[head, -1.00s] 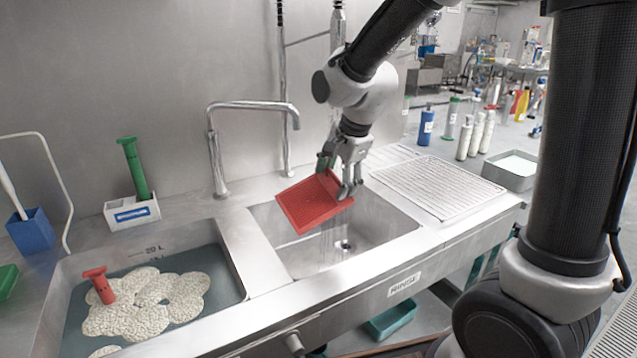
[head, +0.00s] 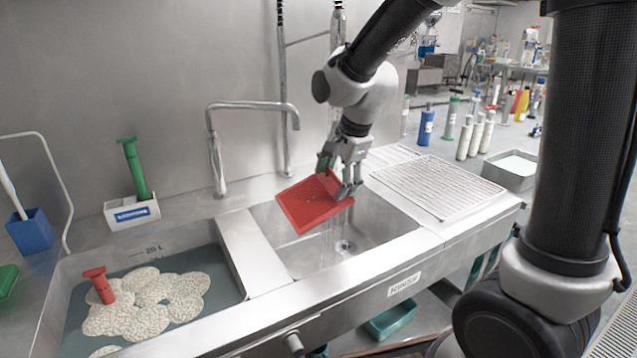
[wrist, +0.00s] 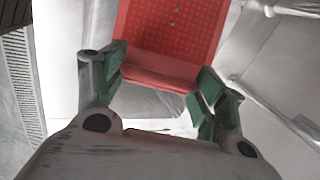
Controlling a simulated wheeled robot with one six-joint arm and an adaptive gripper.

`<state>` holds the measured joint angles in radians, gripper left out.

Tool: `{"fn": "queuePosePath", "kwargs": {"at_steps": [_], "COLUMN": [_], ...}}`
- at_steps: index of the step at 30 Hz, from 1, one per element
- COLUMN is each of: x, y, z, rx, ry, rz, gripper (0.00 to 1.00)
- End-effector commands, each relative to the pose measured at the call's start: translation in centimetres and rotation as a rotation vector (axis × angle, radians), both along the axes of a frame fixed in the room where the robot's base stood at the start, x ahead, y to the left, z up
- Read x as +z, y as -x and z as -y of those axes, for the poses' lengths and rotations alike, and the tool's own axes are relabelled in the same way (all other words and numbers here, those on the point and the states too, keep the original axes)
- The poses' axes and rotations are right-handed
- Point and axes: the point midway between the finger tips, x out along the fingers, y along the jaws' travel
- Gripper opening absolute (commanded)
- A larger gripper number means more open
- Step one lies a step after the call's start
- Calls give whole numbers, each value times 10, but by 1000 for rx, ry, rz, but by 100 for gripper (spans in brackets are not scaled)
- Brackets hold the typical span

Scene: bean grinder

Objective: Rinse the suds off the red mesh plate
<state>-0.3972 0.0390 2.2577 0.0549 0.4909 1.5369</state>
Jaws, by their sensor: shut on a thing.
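The red mesh plate (head: 311,203) is tilted in the air over the rinse basin (head: 385,228), which carries a RINSE label (head: 404,284). My gripper (head: 338,178) is shut on the plate's upper right edge. In the wrist view the green finger pads of my gripper (wrist: 160,82) sit at both ends of the plate's thick near edge (wrist: 155,70). A few small pale spots show on the mesh (wrist: 176,10); I cannot tell whether they are suds. Faint streaks like falling water show below the plate, above the drain (head: 345,246). The tap (head: 252,106) stands behind the basin.
A wash basin (head: 228,262) at the left holds grey water, pale foam patches (head: 150,300) and a red-handled tool (head: 100,284). A ribbed drainboard (head: 440,187) lies right of the rinse basin. A white holder with a green-handled tool (head: 135,170) stands at the back left.

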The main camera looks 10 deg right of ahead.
Motion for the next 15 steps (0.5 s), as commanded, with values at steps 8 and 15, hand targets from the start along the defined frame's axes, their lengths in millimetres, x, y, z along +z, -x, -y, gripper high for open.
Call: {"fn": "queuePosePath", "kwargs": {"at_steps": [8,15], "x": [2,19], "y": [2,20], "z": [-1,-10], "rx": [0,2], "ry": [0,-1], "rz": [1,3], "gripper": [43,43]}}
